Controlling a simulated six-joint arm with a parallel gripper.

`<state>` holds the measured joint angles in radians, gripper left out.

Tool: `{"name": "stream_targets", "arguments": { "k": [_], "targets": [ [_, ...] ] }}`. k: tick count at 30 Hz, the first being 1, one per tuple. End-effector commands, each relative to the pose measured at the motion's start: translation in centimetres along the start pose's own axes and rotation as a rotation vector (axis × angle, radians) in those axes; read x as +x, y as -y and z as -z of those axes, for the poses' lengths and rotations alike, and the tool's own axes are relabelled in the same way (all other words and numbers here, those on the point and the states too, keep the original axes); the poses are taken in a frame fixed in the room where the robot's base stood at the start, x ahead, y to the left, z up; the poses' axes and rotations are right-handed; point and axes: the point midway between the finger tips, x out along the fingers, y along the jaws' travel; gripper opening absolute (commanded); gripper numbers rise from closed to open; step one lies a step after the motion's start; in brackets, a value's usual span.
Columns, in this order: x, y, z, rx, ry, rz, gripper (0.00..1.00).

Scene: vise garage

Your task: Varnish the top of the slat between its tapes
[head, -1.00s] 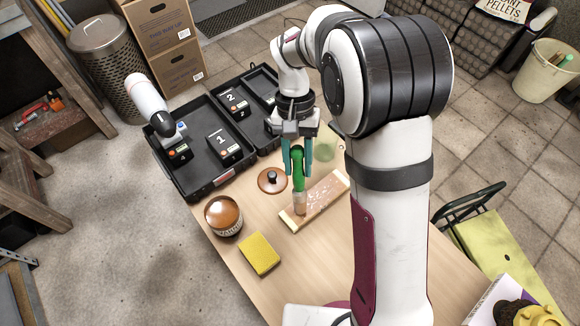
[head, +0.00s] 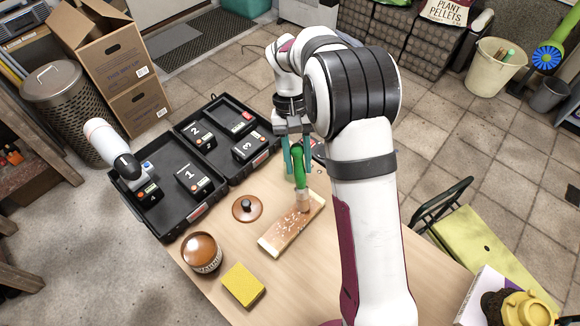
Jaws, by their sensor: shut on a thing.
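The wooden slat (head: 283,232) lies slantwise on the table with a pale tape band (head: 268,246) across its near left end. My gripper (head: 297,158) is shut on the green handle of a brush (head: 299,170), above the far half of the slat. The brush is nearly upright and its pale head meets the slat's top. An open can of varnish (head: 201,254) stands to the left, filled with amber liquid. Its brown lid (head: 247,208) with a black knob lies behind it.
A yellow sponge (head: 243,284) lies in front of the can. An open black case (head: 214,177) with numbered black blocks spans the back left, and a white and black tool (head: 110,142) stands in it. Bare table (head: 310,270) lies in front of the slat.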

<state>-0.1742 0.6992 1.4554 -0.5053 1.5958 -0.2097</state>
Motion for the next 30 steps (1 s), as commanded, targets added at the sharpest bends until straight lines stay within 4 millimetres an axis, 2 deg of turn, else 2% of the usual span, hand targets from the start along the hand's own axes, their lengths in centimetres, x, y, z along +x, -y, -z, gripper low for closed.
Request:
{"name": "stream_targets", "arguments": {
  "k": [14, 30],
  "targets": [
    [-0.7, -2.8, 3.2, 0.002, 0.0, 0.0, 0.0],
    [0.1, 0.4, -0.5, -0.002, 0.002, 0.0, 0.0]
  ]
}}
